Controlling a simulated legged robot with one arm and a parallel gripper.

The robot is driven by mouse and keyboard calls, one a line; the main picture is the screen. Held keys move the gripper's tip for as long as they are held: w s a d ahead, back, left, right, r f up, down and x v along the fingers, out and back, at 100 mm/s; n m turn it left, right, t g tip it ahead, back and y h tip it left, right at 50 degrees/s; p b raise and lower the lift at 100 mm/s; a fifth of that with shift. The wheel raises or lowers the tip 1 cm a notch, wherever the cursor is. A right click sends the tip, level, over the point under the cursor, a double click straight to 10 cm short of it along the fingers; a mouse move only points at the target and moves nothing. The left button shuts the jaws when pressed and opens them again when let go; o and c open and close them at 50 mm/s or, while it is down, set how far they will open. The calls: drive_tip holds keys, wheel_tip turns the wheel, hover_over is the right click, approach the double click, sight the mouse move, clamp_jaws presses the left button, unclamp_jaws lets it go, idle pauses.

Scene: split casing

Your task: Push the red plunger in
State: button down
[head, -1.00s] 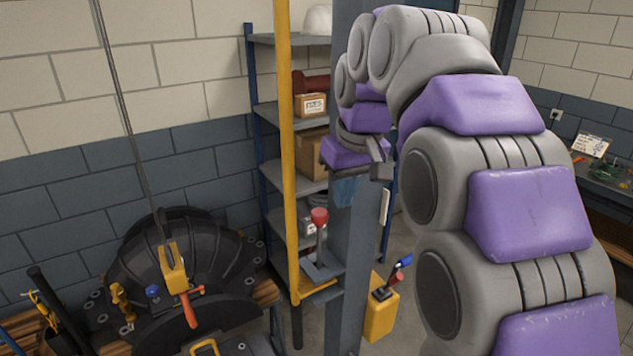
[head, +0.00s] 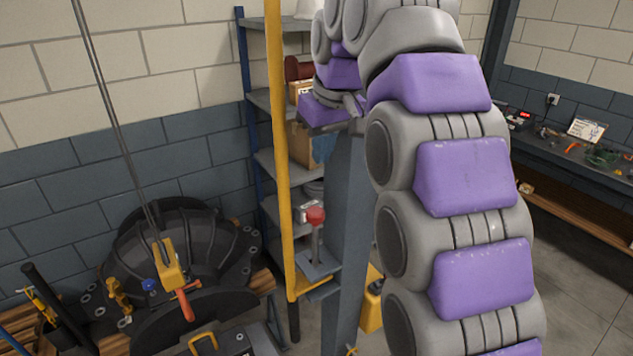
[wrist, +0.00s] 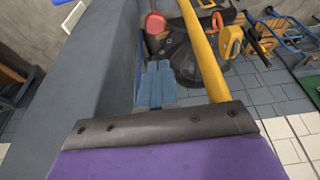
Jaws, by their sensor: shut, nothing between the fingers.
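The red plunger (head: 316,216) is a round red knob on an upright grey rod, standing on a grey bracket (head: 318,265) beside the grey post in the head view. Its red top also shows in the wrist view (wrist: 155,22), beyond my fingertips. My gripper (head: 322,158) points down, with its blue fingers shut and empty. In the head view it is above the knob with a visible gap between them. In the wrist view the shut blue fingers (wrist: 155,66) lie just below the red top in the picture, apart from it.
The grey post (head: 345,220) stands close to the right of the plunger, and a yellow upright pole (head: 278,150) to its left. Shelves (head: 275,165) are behind. A large dark casing (head: 180,245) with a yellow hoist block (head: 168,265) is at lower left.

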drive_tip(key=d+b+x, duration=0.1)
drive_tip(key=b+x, duration=0.3)
drive_tip(key=x, duration=0.1)
hover_over(312, 211)
drive_tip(key=f, duration=0.5)
drive_tip(key=shift+s+d+f, duration=0.25)
drive_tip(key=shift+s+f, duration=0.1)
drive_tip(key=shift+f, duration=1.4)
